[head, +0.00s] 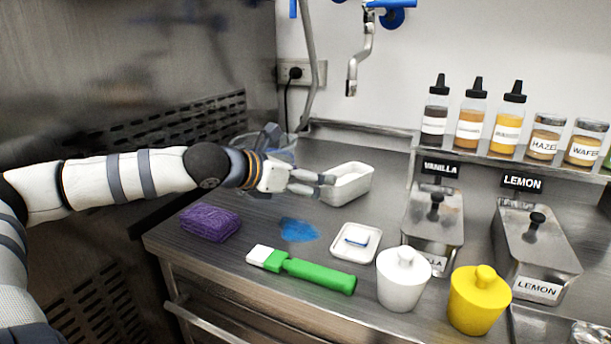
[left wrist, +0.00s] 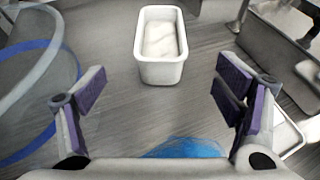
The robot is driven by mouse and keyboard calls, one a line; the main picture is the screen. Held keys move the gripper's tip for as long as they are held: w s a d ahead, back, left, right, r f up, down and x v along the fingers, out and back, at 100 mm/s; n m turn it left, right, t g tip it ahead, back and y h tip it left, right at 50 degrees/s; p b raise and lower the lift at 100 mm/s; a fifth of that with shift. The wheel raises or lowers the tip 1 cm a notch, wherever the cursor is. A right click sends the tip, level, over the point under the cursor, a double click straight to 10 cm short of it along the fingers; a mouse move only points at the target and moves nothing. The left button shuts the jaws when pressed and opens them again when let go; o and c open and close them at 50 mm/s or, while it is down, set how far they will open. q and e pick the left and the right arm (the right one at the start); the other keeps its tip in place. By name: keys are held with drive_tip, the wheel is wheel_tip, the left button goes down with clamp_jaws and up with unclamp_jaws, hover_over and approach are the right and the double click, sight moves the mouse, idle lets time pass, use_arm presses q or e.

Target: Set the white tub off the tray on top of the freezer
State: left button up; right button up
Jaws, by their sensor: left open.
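The white tub (head: 352,190) is an open rectangular container standing upright on the steel freezer top (head: 325,222), near the back. In the left wrist view the tub (left wrist: 162,70) holds something pale and stands ahead of the fingers, with a gap between. My left gripper (head: 312,183) is open and empty, close to the tub's left side, and its fingertips overlap the tub in the head view. My right gripper does not show.
A purple folded cloth (head: 209,223), a blue spill (head: 298,230) and a green-handled scraper (head: 318,276) lie in front. White (head: 402,281) and yellow (head: 478,302) lidded jars stand front right. A clear blue-rimmed container (left wrist: 35,80) stands left of the tub.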

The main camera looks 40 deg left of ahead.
sight(343, 172)
use_arm(q)
drive_tip(key=x, duration=0.4)
drive_tip(key=r+b+x, duration=0.1)
drive_tip(key=x, duration=0.1)
drive_tip(key=shift+w+d, duration=0.15)
drive_tip(key=shift+d, duration=0.2)
drive_tip(key=shift+w+f, duration=0.1)
drive_tip(key=shift+w, duration=0.25)
drive_tip(key=x, duration=0.1)
drive_tip(key=b+x, duration=0.1)
drive_tip(key=x, duration=0.1)
drive_tip(key=b+x, duration=0.1)
drive_tip(key=shift+w+a+f, duration=0.15)
drive_tip(key=shift+a+f, duration=0.05)
drive_tip(key=shift+a, duration=0.05)
drive_tip(key=shift+w+d, duration=0.1)
drive_tip(key=shift+w, duration=0.25)
drive_tip(key=shift+r, duration=0.35)
drive_tip(key=c, duration=1.4)
drive_tip(key=shift+r, duration=0.15)
drive_tip(key=shift+c, duration=0.9)
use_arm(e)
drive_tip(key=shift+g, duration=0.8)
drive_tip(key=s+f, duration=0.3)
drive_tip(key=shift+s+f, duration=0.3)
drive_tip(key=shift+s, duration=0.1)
